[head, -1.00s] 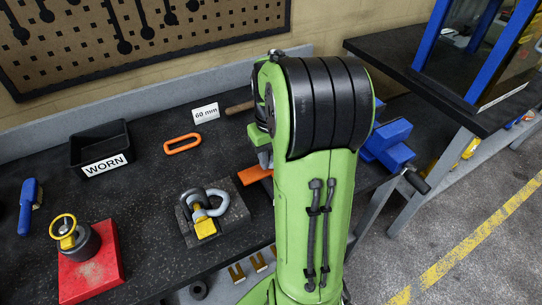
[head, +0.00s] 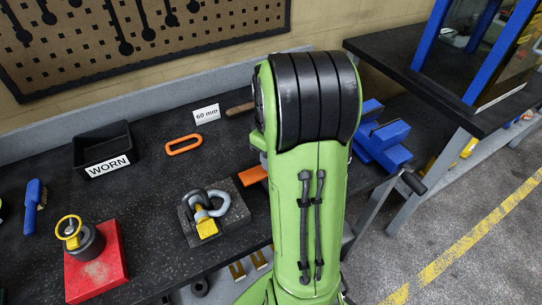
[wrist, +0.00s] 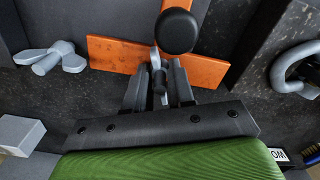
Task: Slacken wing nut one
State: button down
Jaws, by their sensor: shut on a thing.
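In the wrist view my gripper (wrist: 158,78) is shut on a narrow grey metal piece (wrist: 157,62), apparently a wing nut seen edge-on. This piece stands in front of an orange plate (wrist: 205,69). Another grey wing nut (wrist: 50,58) with spread wings is at the left end of the plate, apart from my fingers. I cannot tell from any marking which is number one. A black round knob (wrist: 177,31) hangs close above my fingertips and hides part of the plate. In the head view my arm hides the gripper and nuts; only a bit of the orange plate (head: 253,175) shows.
On the bench, a shackle (head: 207,203) on a dark block, a red block (head: 98,277) with a yellow-ringed piece, a WORN bin (head: 103,142) and an orange link (head: 184,144) stand left of my arm. A blue vise (head: 384,145) is to its right.

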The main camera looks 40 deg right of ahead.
jog(key=c, duration=1)
grip_release()
jog(key=shift+o, duration=0.2)
notch_tip(320, 180, up, 16)
jog(key=p, duration=0.5)
jog(key=shift+f, duration=0.15)
jog(key=shift+c, duration=0.4)
